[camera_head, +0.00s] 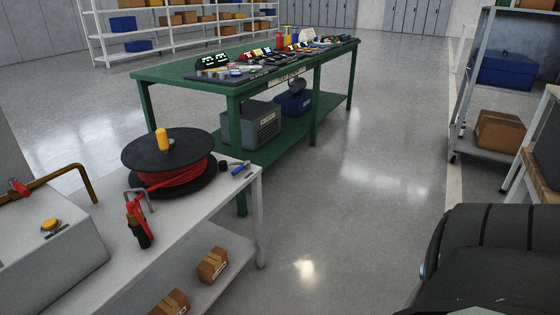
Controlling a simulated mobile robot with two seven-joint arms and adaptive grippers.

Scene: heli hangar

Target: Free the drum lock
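A black drum (135,150) wound with red cable (172,182) lies flat on a white bench (215,218) at the left. A yellow upright knob (162,140) stands on the drum's top plate. A red and black device (138,225) with a grey bent bar (139,194) is on the bench just in front of the drum. I cannot tell which of these parts is the lock, or whether it is engaged. Neither of my grippers is in view.
A blue-handled tool (240,168) lies right of the drum. A grey box (50,240) with a yellow button (51,225) is at the left. A green workbench (150,75) stands behind. A dark rounded object (490,255) fills the bottom right. The middle floor (345,215) is clear.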

